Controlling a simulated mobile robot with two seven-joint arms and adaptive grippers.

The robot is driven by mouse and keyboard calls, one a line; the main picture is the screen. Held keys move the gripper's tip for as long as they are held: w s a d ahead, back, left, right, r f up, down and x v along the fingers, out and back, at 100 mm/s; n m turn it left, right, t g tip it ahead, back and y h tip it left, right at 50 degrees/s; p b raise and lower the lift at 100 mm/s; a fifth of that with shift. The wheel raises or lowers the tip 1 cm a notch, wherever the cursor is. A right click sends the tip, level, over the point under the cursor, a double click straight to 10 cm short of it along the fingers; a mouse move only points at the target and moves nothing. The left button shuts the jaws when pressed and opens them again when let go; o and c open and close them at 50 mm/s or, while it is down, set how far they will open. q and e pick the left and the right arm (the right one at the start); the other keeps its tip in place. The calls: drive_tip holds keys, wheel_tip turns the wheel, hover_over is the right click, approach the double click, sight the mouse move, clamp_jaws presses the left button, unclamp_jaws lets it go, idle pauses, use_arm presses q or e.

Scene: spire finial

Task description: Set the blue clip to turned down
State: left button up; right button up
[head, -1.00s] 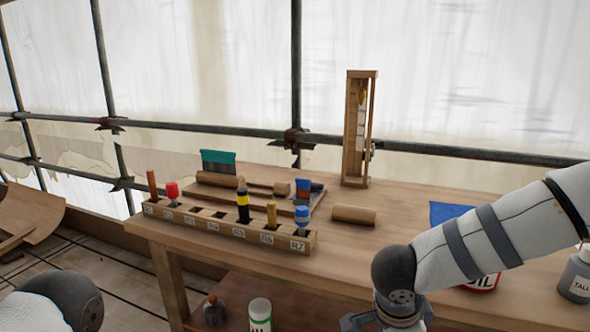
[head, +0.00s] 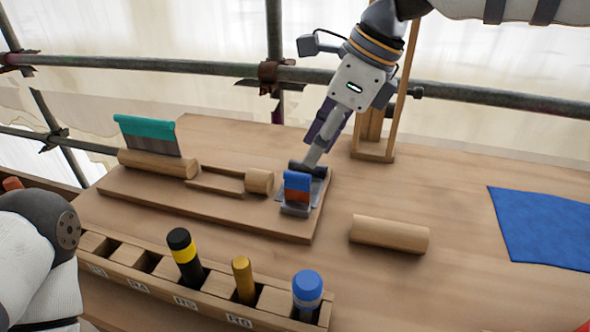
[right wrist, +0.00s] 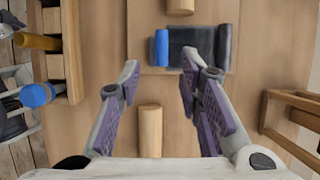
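The blue clip (head: 297,180) stands at the right end of a wooden board on the bench. It has a blue top, an orange-red face and a grey metal base. In the right wrist view its blue part (right wrist: 161,50) lies beside a dark grey plate (right wrist: 198,48). My right gripper (head: 316,158) reaches down over the clip from behind. In the right wrist view its two fingers (right wrist: 160,65) are apart with nothing held, and the blue part shows just beyond, between the tips. I cannot tell whether a finger touches the clip. My left gripper is out of view; only my left arm shows.
A loose wooden cylinder (head: 389,234) lies right of the clip. A slotted rack (head: 205,301) with several tools stands in front. A wooden frame (head: 374,151) stands behind. A blue cloth (head: 545,226) lies right.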

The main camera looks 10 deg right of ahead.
sight(301, 174)
drive_tip(key=x, duration=0.9)
clamp_jaws()
